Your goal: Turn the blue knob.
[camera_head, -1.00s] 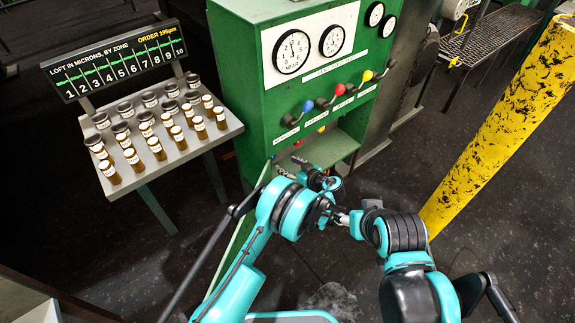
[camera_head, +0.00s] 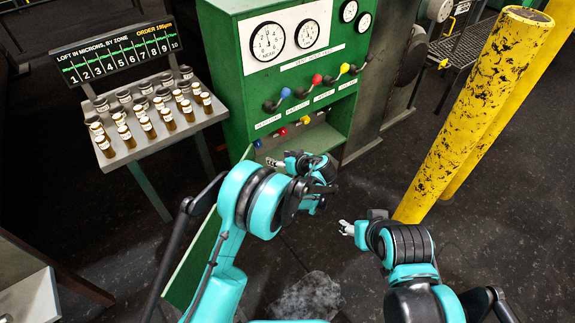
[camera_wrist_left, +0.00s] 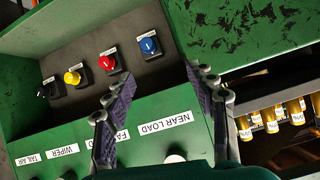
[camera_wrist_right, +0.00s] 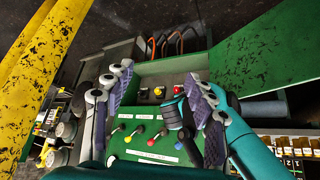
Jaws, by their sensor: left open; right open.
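The blue knob (camera_wrist_left: 149,45) sits in a row on the dark panel inside the green cabinet's niche, beside a red knob (camera_wrist_left: 108,63). In the head view the blue knob (camera_head: 257,143) shows small at the row's left end. My left gripper (camera_head: 281,158) is open and empty in front of the niche. In the left wrist view its fingers (camera_wrist_left: 167,85) are spread, with the blue knob beyond and between them, apart from both. My right gripper (camera_head: 345,228) is open and empty, lower and to the right; its spread fingers (camera_wrist_right: 160,75) show in the right wrist view.
Above the niche are levers with blue (camera_head: 285,92), red (camera_head: 317,79) and yellow (camera_head: 344,68) balls. A green door (camera_head: 200,250) stands open at lower left. A table (camera_head: 120,155) with several jars stands left; yellow posts (camera_head: 470,115) stand right.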

